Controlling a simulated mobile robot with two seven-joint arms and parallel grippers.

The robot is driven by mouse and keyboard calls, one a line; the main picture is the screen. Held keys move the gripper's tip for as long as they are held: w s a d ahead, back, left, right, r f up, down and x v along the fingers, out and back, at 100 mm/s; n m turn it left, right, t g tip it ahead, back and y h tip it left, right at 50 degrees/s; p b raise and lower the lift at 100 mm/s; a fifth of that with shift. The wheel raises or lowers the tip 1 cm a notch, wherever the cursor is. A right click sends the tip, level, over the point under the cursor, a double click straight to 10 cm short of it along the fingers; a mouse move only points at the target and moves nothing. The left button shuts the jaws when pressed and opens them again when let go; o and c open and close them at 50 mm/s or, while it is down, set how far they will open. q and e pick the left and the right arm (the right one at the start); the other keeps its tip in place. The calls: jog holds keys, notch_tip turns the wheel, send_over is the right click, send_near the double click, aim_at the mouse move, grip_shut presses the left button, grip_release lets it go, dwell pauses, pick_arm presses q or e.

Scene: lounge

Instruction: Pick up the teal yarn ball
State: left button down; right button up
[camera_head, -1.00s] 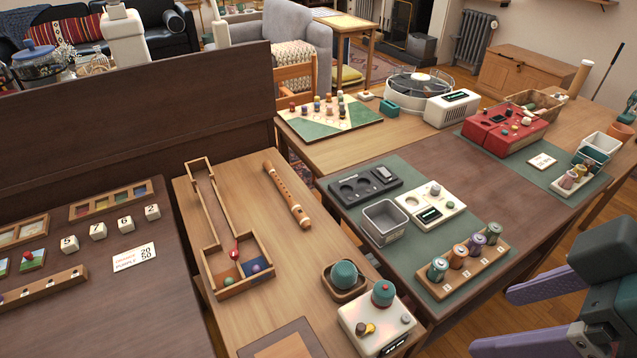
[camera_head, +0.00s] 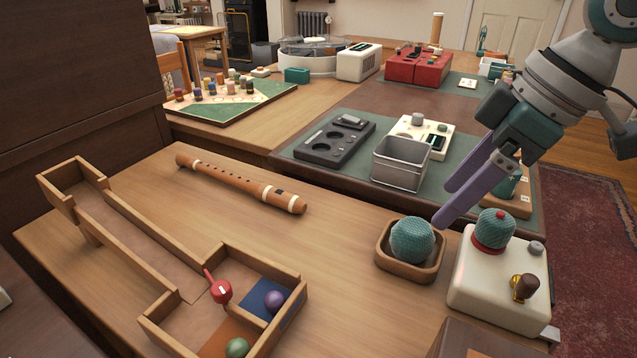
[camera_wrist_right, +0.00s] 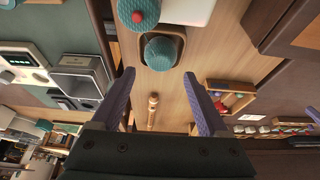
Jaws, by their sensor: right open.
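The teal yarn ball (camera_head: 412,240) sits in a small square wooden tray (camera_head: 409,275) near the front right of the light wooden table. It also shows in the right wrist view (camera_wrist_right: 160,53), just beyond and between the spread fingertips. My right gripper (camera_head: 446,205) is open and empty. Its purple fingers point down and left, above and just right of the ball, apart from it. A similar teal knitted dome with a red ring (camera_head: 494,230) stands on a white box (camera_head: 490,285) right of the tray.
A grey metal bin (camera_head: 401,165) stands behind the tray on the green mat. A wooden flute (camera_head: 240,184) and a walled wooden track (camera_head: 120,245) with small balls lie to the left. The tabletop between flute and tray is clear.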

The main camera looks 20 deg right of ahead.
aim_at(419, 226)
pick_arm(q)
jog(key=shift+s+d+f, duration=0.1)
jog(key=shift+d+f, duration=0.05)
jog(key=shift+f, duration=0.2)
pick_arm(e)
jog(key=shift+x, duration=1.05)
pick_arm(q)
jog(key=shift+f+b, duration=0.95)
jog(key=shift+b, duration=0.15)
pick_arm(e)
jog(key=x, duration=0.5)
jog(key=shift+a+f, duration=0.1)
jog(key=shift+a, duration=0.05)
jog(key=shift+c, duration=0.2)
jog(key=c, duration=1)
pick_arm(q)
jog(key=shift+r, duration=0.1)
